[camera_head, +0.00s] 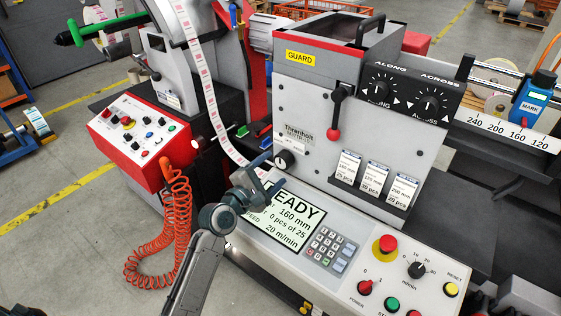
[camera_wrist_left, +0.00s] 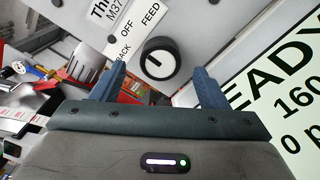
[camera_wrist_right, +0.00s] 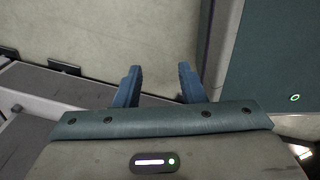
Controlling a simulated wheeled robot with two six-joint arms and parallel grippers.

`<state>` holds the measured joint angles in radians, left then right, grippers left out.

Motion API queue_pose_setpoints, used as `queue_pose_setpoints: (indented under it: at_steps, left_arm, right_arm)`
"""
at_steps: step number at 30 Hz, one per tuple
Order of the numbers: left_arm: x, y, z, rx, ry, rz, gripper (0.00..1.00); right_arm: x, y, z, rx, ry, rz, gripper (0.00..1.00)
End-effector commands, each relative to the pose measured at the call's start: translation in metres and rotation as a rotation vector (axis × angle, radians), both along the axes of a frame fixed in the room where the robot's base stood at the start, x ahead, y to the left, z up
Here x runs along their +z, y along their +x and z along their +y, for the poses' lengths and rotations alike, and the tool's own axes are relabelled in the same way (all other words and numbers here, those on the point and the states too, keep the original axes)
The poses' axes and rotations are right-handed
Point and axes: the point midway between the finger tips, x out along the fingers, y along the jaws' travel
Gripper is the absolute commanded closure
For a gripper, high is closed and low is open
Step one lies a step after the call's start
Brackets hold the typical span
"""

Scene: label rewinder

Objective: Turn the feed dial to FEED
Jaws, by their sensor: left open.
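A short white mark on the knob points up and left, roughly toward OFF and away from FEED. My left gripper (camera_head: 271,172) is open just in front of the dial; in its wrist view the fingers (camera_wrist_left: 160,78) stand apart on either side, not visibly touching it. My right gripper (camera_wrist_right: 159,72) is open and empty.
The READY display (camera_head: 290,220) and keypad (camera_head: 330,247) lie just below and right of the left gripper. A red-knobbed lever (camera_head: 334,132) hangs up and right of the dial. The label strip (camera_head: 213,105) runs close on its left. A pale panel (camera_wrist_right: 160,35) is before my right gripper.

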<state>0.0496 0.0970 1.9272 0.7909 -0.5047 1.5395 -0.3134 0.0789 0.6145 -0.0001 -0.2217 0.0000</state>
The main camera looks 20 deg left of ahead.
Motion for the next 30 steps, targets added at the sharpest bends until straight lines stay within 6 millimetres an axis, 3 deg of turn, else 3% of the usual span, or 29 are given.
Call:
queue_pose_setpoints:
  at_steps: [7, 11, 18, 20, 25, 30]
  left_arm:
    - [0.001, 0.032, -0.012, -0.001, -0.002, 0.000, 0.32]
    - [0.001, 0.038, -0.014, -0.001, 0.000, -0.001, 0.32]
    - [0.000, 0.038, -0.014, 0.000, 0.000, 0.000, 0.32]
    - [0.000, 0.038, -0.014, 0.000, 0.000, 0.000, 0.40]
    - [0.000, 0.038, -0.014, 0.000, 0.000, 0.000, 0.73]
    - [0.000, 0.038, -0.014, -0.001, 0.004, -0.001, 0.76]
  right_arm:
    - [0.006, 0.017, 0.004, -0.001, 0.005, -0.021, 0.64]
    - [0.007, 0.024, 0.004, 0.000, 0.004, -0.031, 0.64]
    - [0.007, 0.019, 0.000, 0.001, 0.000, -0.025, 0.64]
    - [0.007, 0.017, -0.001, 0.002, -0.001, -0.023, 0.64]
    - [0.007, 0.015, -0.004, 0.002, -0.004, -0.019, 0.64]
    - [0.007, 0.015, -0.004, 0.002, -0.005, -0.019, 0.64]
